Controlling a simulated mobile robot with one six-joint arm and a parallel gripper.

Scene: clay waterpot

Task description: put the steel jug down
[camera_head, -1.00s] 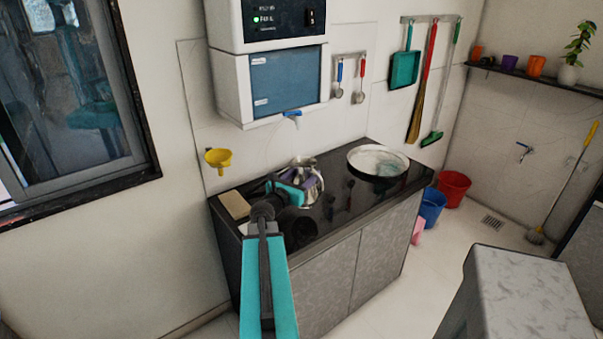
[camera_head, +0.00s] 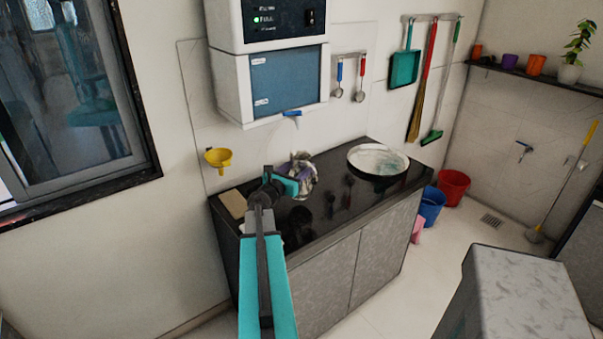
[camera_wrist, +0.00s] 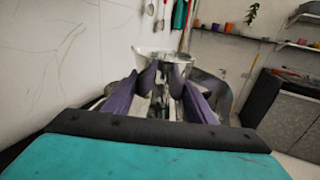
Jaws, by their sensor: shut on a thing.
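The steel jug (camera_head: 308,180) is small and shiny, over the back left part of the black counter (camera_head: 330,213), below the dispenser tap (camera_head: 292,114). In the wrist view its wide bright rim (camera_wrist: 163,55) shows between my fingers, and its lower part is mostly hidden. My gripper (camera_head: 298,172) is shut on the jug. Its purple fingers (camera_wrist: 163,88) lie on both sides of the jug in the wrist view. The jug looks roughly upright and seems a little above the counter. The exact gap under it cannot be told.
A wide white pan (camera_head: 378,158) stands on the counter to the right. A tan block (camera_head: 233,203) lies at the left end, and a yellow funnel (camera_head: 218,158) hangs on the wall. The counter's front middle is clear. Buckets (camera_head: 453,187) stand on the floor to the right.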

